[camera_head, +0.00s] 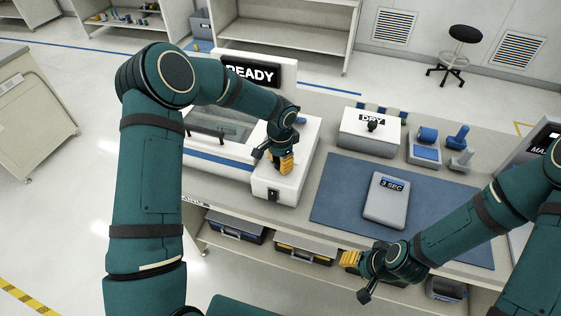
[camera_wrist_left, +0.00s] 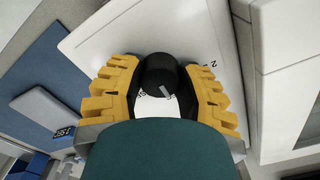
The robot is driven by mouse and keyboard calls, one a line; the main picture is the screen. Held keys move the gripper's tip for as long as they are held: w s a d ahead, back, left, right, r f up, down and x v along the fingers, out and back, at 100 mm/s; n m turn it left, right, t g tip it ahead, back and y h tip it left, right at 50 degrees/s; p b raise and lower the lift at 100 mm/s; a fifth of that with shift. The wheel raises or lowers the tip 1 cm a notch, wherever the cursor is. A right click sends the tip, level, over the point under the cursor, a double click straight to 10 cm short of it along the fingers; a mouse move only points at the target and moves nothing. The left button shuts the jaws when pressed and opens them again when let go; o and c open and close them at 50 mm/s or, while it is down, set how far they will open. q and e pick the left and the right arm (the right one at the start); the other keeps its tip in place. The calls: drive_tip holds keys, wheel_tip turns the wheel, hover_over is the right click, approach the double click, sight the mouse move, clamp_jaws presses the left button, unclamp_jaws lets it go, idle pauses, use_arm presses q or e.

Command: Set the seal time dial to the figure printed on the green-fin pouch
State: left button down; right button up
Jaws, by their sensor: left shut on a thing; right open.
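My left gripper (camera_head: 281,163) is shut on a black round dial (camera_wrist_left: 158,72) on the white top of the sealing machine (camera_head: 290,190). In the left wrist view its yellow fingers sit on both sides of the dial. A pale pointer mark shows on the dial's lower part, and parts of printed figures show around it, one like a 2. The other figures are hidden. A flat grey pouch (camera_head: 386,205) lies on the blue mat; its blue-edged label reads "3 SEC". I see no clear green on it. My right gripper (camera_head: 350,258) is open and empty at the bench's front edge.
The machine's screen (camera_head: 251,73) reads "READY". A white box (camera_head: 370,133) marked "DRY" stands behind the blue mat (camera_head: 338,195), with blue and grey parts (camera_head: 427,153) to its right. Cases (camera_head: 235,228) lie on the shelf below. The mat's left part is clear.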

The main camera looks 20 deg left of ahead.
use_arm(q)
drive_tip(key=shift+m, duration=0.3)
drive_tip(key=m, duration=1.1)
idle(0.4)
drive_tip(key=c, duration=0.5)
unclamp_jaws()
drive_tip(key=shift+r, duration=0.1)
wheel_tip(320, 180, up, 12)
drive_tip(key=shift+f, duration=0.1)
